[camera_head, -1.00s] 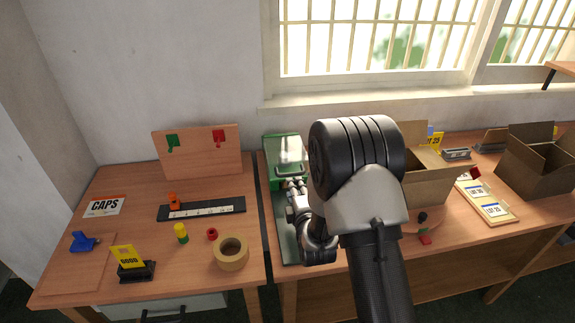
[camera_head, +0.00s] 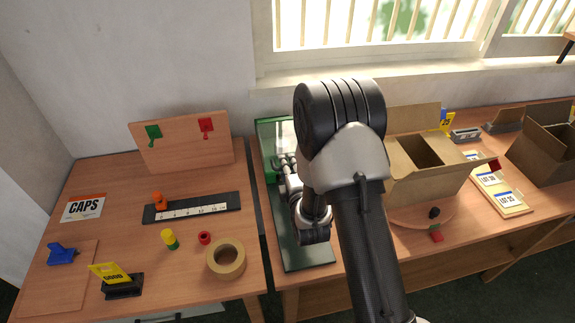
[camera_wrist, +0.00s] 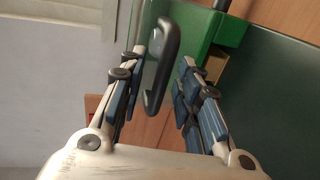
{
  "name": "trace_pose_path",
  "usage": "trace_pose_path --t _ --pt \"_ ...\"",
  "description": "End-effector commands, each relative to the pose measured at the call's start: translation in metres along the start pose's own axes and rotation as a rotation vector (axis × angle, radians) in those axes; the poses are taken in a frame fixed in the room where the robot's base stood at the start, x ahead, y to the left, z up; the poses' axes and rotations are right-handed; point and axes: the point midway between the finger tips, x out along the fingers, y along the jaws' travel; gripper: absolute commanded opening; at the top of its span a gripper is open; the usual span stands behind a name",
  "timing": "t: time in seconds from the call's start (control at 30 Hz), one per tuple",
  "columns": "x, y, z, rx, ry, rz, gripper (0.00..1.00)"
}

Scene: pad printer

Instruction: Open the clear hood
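The pad printer is a green machine (camera_head: 267,138) on a dark green base plate (camera_head: 302,256), largely hidden behind my arm in the head view. In the wrist view its green body (camera_wrist: 205,35) is at the top. A black bar handle (camera_wrist: 163,65) stands off a clear, faintly visible hood panel (camera_wrist: 148,22). My gripper (camera_wrist: 161,62) is open, with one finger on each side of the handle; a gap shows on both sides. In the head view my gripper (camera_head: 284,168) is at the machine's front, partly hidden by my wrist.
An open cardboard box (camera_head: 425,180) stands right of my arm, beside a round wooden disc (camera_head: 405,217).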

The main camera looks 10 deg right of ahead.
Motion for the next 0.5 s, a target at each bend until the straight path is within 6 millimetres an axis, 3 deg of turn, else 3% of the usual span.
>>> trace_pose_path --t 0.07,0.5 --pt "0.0 -0.0001 0.0 0.0 0.0 0.0 0.31" --pt "0.0001 0.0 0.0 0.0 0.0 0.0 0.02"
